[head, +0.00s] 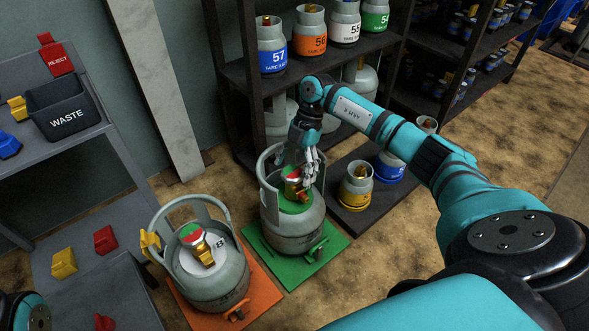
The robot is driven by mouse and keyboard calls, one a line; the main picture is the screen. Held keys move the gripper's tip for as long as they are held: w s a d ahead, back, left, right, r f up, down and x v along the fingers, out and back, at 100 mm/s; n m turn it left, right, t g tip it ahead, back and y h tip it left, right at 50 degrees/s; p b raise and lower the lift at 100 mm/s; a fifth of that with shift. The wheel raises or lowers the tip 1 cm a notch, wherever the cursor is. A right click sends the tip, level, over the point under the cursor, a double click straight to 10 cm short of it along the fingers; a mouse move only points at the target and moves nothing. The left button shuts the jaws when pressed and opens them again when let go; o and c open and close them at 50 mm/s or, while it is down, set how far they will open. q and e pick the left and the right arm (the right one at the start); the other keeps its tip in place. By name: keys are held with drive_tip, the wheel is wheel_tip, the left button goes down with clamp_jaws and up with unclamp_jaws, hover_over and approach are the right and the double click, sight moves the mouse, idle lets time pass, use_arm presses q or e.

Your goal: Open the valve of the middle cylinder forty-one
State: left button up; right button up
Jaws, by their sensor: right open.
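A grey-green gas cylinder (290,228) stands upright on a green mat (325,258), with a collar handle around its top. Its top is green, with a brass valve (293,183) bearing a red part. I cannot read the number forty-one on it. My right gripper (311,180) is open and reaches down inside the collar, just beside the valve. I cannot tell whether its fingers touch the valve. The fingers partly cover the valve and the cylinder top. My left gripper is not in view; only a piece of teal arm shows at the bottom left corner.
Another cylinder (212,276) with a yellow clip stands on an orange mat (264,290) to the left. Small yellow (355,188) and blue cylinders stand on a dark platform to the right. Dark shelves with numbered cylinders are behind. A grey bench with a WASTE bin (66,112) is left.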

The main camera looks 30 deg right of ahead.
drive_tip(key=c, duration=1.2)
drive_tip(key=shift+r, duration=0.1)
